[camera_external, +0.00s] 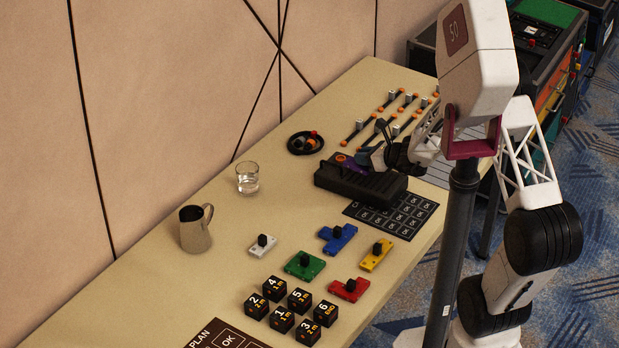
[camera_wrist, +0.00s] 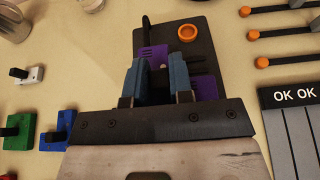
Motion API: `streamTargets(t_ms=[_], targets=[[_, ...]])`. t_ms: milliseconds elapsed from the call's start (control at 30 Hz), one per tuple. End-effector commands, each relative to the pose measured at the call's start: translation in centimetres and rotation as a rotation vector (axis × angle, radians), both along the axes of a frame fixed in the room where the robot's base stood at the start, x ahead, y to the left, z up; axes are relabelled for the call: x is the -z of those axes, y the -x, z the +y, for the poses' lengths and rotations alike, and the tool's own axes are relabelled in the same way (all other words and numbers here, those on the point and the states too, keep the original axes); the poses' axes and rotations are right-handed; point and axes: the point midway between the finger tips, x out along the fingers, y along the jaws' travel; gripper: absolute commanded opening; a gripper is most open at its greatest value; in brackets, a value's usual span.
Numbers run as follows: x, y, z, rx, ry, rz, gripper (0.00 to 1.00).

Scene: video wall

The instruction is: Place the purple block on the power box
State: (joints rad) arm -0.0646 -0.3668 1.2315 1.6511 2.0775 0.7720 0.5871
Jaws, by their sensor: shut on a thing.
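The power box (camera_external: 365,187) is a long dark box on the table, with an orange ring near one end. It also shows below my gripper in the wrist view (camera_wrist: 212,42). The purple block (camera_wrist: 151,54) is between the blue fingertips of my gripper (camera_wrist: 156,68), with purple showing at both sides. My gripper (camera_external: 376,156) is shut on it, low over the top of the power box. The fingers hide the grasped part. I cannot tell whether the block touches the box.
Coloured blocks with black knobs, including a blue one (camera_external: 338,238) and a green one (camera_external: 305,265), lie nearer on the table. A metal jug (camera_external: 194,230) and a glass (camera_external: 247,180) stand left. Orange-tipped rods (camera_external: 391,105) lie behind. A black OK grid (camera_external: 408,215) borders the box.

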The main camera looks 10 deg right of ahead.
Motion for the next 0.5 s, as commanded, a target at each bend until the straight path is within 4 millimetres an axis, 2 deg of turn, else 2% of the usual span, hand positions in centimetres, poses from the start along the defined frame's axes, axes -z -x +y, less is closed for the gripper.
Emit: streamTargets(t_ms=[267, 500], targets=[[0.3, 0.0, 0.0, 0.000, -0.001, 0.001, 0.00], [2.7, 0.1, 0.0, 0.000, 0.000, 0.001, 0.00]])
